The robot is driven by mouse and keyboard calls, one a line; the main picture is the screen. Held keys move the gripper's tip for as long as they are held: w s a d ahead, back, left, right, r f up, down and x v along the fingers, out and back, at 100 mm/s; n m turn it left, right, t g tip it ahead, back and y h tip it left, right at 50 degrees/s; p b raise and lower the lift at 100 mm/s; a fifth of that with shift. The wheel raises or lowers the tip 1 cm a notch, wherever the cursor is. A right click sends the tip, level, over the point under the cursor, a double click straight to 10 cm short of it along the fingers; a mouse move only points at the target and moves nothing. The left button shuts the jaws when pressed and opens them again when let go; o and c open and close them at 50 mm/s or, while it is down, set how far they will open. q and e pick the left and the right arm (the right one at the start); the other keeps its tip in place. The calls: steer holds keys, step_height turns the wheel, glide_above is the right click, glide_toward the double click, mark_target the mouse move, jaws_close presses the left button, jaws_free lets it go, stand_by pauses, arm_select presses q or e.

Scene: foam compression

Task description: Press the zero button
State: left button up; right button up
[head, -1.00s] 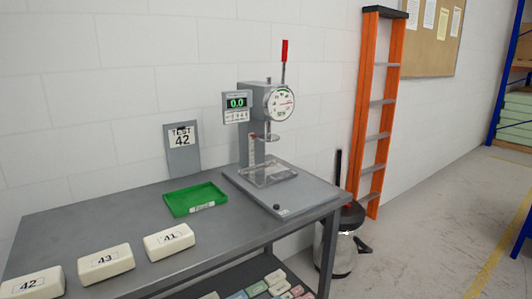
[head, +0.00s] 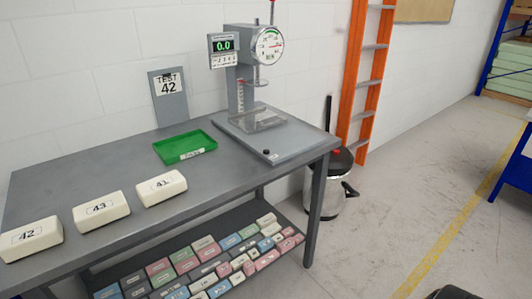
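The foam compression tester (head: 250,75) stands on the right end of the grey table, with a round dial (head: 268,45) and a red-tipped lever on top. Its display box (head: 223,50) reads 0.0 in green, above a row of small buttons (head: 223,61) whose labels are too small to read. A small black round button (head: 266,152) sits at the front of the tester's base plate (head: 290,142). I cannot tell which of these is the zero button. Neither of my grippers is in view.
Foam blocks 42 (head: 30,240), 43 (head: 101,210) and 41 (head: 161,188) lie along the table's front. A green tray (head: 185,160) and a TEST 42 sign (head: 168,96) stand behind. A bin (head: 329,185) and an orange ladder (head: 352,75) are right of the table.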

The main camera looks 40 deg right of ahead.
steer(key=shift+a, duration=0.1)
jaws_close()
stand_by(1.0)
